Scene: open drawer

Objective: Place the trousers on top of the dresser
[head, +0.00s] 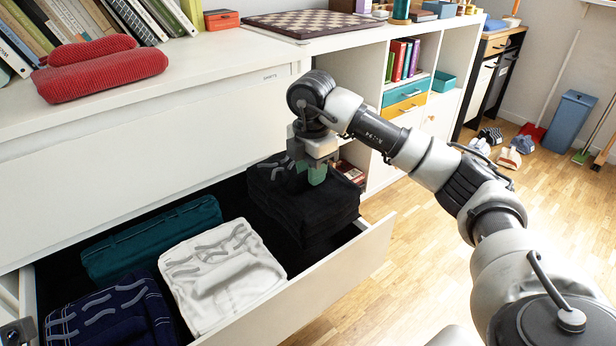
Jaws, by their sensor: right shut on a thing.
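The dresser (150,95) stands at the left with its white top drawer (330,285) pulled open. A dark, folded garment that I take for the trousers (275,180) lies at the top of a black folded pile in the drawer's right rear part. My right gripper (312,173) points down over this pile, its green fingertips shut on the dark cloth. The exact grip point is partly hidden by the fingers.
The drawer also holds teal (150,238), white (222,275) and navy (112,315) folded clothes. The front middle of the top is bare. Shelves (430,100) stand to the right.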

